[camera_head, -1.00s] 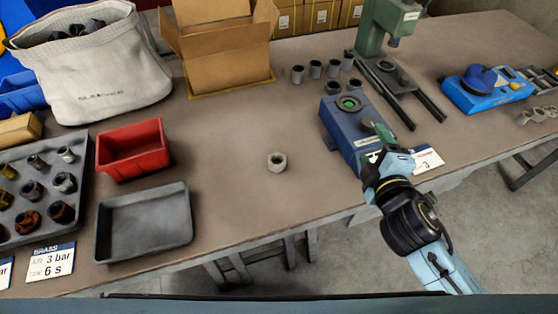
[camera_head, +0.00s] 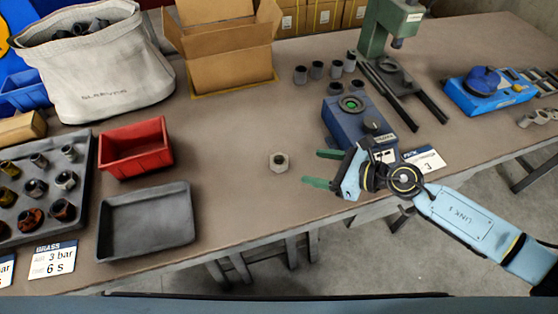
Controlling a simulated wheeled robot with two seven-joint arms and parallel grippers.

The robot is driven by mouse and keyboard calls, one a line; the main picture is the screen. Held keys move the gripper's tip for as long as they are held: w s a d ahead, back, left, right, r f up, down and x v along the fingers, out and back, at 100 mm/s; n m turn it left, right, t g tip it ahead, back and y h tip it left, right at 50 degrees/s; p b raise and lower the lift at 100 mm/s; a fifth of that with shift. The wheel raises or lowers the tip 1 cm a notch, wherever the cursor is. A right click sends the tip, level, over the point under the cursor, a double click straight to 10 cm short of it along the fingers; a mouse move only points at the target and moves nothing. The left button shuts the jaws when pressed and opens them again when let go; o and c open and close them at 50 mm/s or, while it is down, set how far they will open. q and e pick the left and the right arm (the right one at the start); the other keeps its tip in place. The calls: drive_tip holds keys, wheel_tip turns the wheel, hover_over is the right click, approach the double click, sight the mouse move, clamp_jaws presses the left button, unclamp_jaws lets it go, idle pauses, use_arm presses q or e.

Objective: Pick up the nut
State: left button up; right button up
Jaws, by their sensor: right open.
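A grey hex nut (camera_head: 279,162) with a round hole sits alone on the brown workbench (camera_head: 240,110), near the middle of the view. My right gripper (camera_head: 318,169) comes in from the right near the bench's front edge. Its two green fingers are spread apart and point left toward the nut. The fingers are empty, and a short gap of bare bench lies between their tips and the nut. My left gripper is not in view.
A red bin (camera_head: 135,149) and an empty grey tray (camera_head: 147,220) stand left of the nut. A blue device (camera_head: 347,124) with a green-lit opening stands just behind my right gripper. A cardboard box (camera_head: 228,57) is at the back. The bench around the nut is clear.

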sight(273, 159)
drive_tip(key=x, duration=0.3)
drive_tip(key=shift+w+a+f, duration=0.1)
drive_tip(key=shift+w+a, duration=0.05)
drive_tip(key=shift+a, duration=0.15)
drive_tip(key=shift+a+r+x, duration=0.1)
drive_tip(key=shift+r+x, duration=0.05)
drive_tip(key=shift+x, duration=1.2)
drive_tip(key=shift+a+r+x, duration=0.15)
drive_tip(key=shift+x, duration=1.2)
drive_tip(key=c, duration=1.2)
